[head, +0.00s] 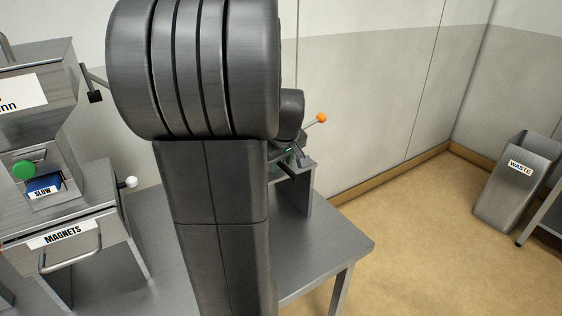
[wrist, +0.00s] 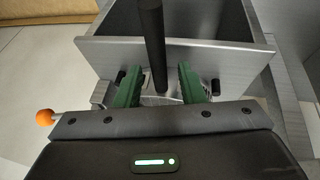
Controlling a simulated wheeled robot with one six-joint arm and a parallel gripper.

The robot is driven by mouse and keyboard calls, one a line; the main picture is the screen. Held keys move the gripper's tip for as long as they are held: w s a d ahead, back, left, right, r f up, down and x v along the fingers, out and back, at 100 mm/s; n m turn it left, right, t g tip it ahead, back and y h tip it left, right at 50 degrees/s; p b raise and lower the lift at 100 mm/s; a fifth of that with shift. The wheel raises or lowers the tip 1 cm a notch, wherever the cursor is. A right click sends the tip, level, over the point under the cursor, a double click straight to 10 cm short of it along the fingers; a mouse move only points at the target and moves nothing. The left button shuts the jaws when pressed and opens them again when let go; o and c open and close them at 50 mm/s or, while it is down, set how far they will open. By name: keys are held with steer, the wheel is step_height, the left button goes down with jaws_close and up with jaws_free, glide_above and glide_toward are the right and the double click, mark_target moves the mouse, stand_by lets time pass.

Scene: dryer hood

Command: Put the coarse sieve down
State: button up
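My gripper (wrist: 158,85) shows in the wrist view with its two green fingers apart. A dark upright bar (wrist: 152,35) stands between them, with a visible gap to the right finger. I cannot tell whether the bar belongs to the coarse sieve. No sieve mesh or rim is clearly recognisable in either view. Just beyond the fingers is the wall of an open-topped metal box (wrist: 105,50). In the head view my arm hides most of this area. Only part of my gripper (head: 290,157) shows, beside a grey metal stand (head: 303,190) on the table.
An orange ball knob (head: 321,118) sticks out behind my arm. It also shows in the wrist view (wrist: 44,117). A metal machine with a MAGNETS drawer (head: 70,240) stands left. The steel table (head: 345,243) ends at right. A WASTE bin (head: 515,185) stands far right, beyond open floor.

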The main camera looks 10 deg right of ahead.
steer(key=v, duration=1.2)
steer(key=shift+p, duration=0.35)
